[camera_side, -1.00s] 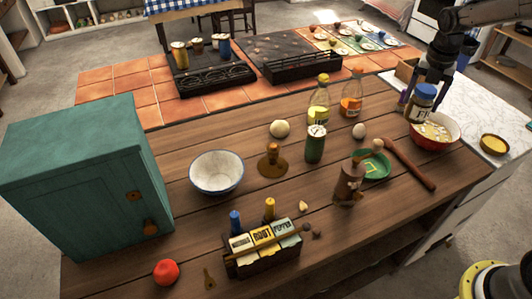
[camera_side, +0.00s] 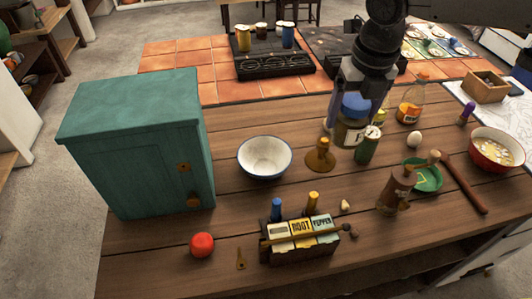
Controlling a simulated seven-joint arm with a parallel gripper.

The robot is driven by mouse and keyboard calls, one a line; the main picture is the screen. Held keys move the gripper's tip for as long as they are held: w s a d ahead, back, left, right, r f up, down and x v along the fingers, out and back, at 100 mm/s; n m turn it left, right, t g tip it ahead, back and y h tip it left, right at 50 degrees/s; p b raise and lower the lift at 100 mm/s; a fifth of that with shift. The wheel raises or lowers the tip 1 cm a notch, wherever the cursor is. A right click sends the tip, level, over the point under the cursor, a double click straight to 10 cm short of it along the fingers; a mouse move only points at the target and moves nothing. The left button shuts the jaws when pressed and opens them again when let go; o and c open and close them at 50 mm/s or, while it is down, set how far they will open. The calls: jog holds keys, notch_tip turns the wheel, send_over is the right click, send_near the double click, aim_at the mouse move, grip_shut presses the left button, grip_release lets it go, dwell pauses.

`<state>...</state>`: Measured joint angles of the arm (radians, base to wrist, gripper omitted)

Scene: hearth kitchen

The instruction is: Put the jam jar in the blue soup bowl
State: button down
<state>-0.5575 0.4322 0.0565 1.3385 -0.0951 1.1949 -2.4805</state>
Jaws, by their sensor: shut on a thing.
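The jam jar (camera_side: 349,134) has a blue lid, a pale label and dark contents. My gripper (camera_side: 356,108) is shut on it from above, and the jar hangs upright over the table. The blue soup bowl (camera_side: 265,172), white inside with a blue rim, stands on the wooden table to the left of the jar and looks empty. The jar is apart from the bowl. The jar and gripper hide part of the bottles behind them.
A brown wooden stamp-like object (camera_side: 320,158) stands between bowl and jar. A green can (camera_side: 368,146) is just right of the jar. A teal cabinet (camera_side: 140,150) stands left of the bowl. A spice rack (camera_side: 301,240) is in front. A red bowl (camera_side: 496,150) is far right.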

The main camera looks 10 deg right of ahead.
aim_at(337, 123)
jog(key=a, duration=0.1)
jog(key=s+a, duration=0.1)
jog(key=shift+s+a+r+n, duration=0.1)
jog(key=shift+s+a+n, duration=0.2)
jog(key=shift+a+n, duration=0.1)
jog(key=shift+a, duration=0.35)
jog(key=w+a+f, duration=0.7)
jog(key=w+f, duration=0.4)
jog(key=f, duration=0.2)
jog(key=shift+w+a, duration=0.15)
jog(key=shift+a, duration=0.1)
jog(key=shift+f, duration=0.6)
